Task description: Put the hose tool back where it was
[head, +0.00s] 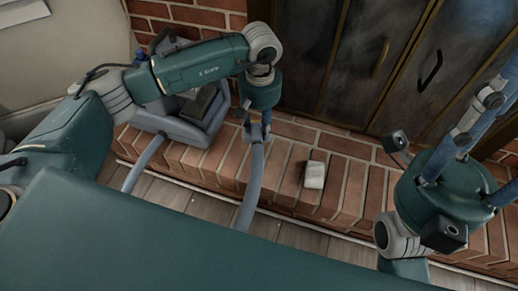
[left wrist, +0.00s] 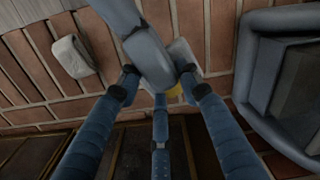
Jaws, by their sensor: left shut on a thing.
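The grey-blue hose tool (left wrist: 150,58) is between the fingers of my left gripper (left wrist: 157,84) in the left wrist view, and the gripper is shut on it. In the head view my left gripper (head: 256,131) is above the brick hearth, and the grey-blue hose (head: 252,185) hangs from it toward the floor. A grey-blue machine body (head: 172,127) stands on the hearth left of the gripper; its edge also shows at the right in the left wrist view (left wrist: 250,75). My right gripper (head: 487,108) is at the right of the head view; its fingertips are not clear.
A small whitish block (head: 314,175) lies on the brick hearth (head: 270,170) right of the left gripper. Dark fireplace doors (head: 350,60) with handles stand behind. A second hose stretch (head: 145,160) runs to the wooden floor. Bare brick lies around the block.

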